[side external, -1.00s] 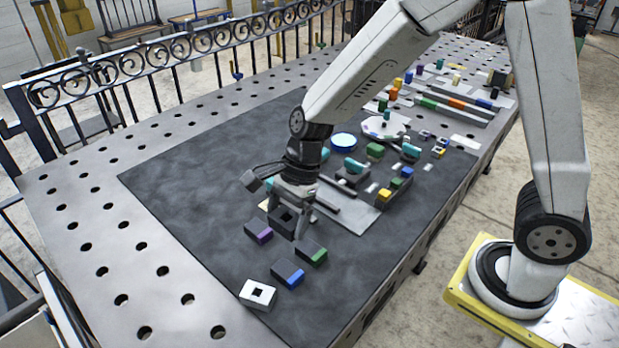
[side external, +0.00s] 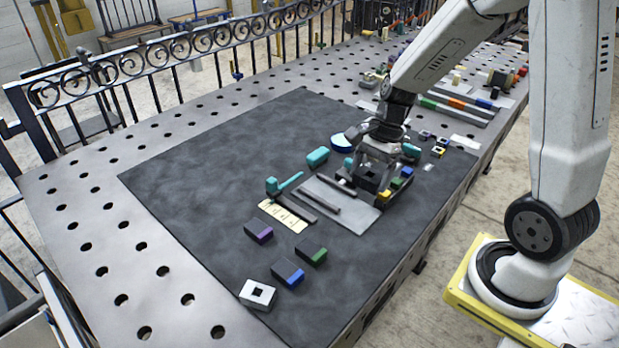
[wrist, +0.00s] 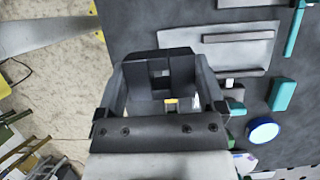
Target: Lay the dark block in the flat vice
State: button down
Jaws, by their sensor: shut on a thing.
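The dark block (side external: 367,178), with a square hole in its face, is between the fingers of my gripper (side external: 375,174), which is shut on it. In the wrist view the dark block (wrist: 176,64) fills the space between the fingers of my gripper (wrist: 162,80). The flat vice appears to be the pale grey plate (side external: 352,217) with two dark parallel bars. The block is over or beside the plate's right end in the side view; its exact height is unclear.
Several coloured small blocks (side external: 396,184) stand close by my gripper. Purple (side external: 259,231), blue (side external: 288,274) and green-marked (side external: 311,250) blocks lie nearer. The mat's left side is clear.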

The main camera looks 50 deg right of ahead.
jog(key=shift+s+d+r, duration=0.1)
jog(key=shift+s+d, duration=0.35)
jog(key=shift+d, duration=0.25)
jog(key=w+d+f, duration=0.1)
jog(key=w+f, duration=0.3)
jog(key=w, duration=0.5)
send_over(326, 197)
jog(key=s, duration=0.1)
jog(key=f, duration=0.2)
jog(key=d+f, duration=0.1)
jog(key=f, duration=0.1)
jog(key=shift+s+f, duration=0.2)
jog(key=shift+f, duration=0.05)
jog(key=shift+w+f, duration=0.4)
jog(key=shift+f, duration=0.05)
jog(key=shift+w+f, duration=0.2)
jog(key=shift+f, duration=1.6)
jog(key=shift+f, duration=0.15)
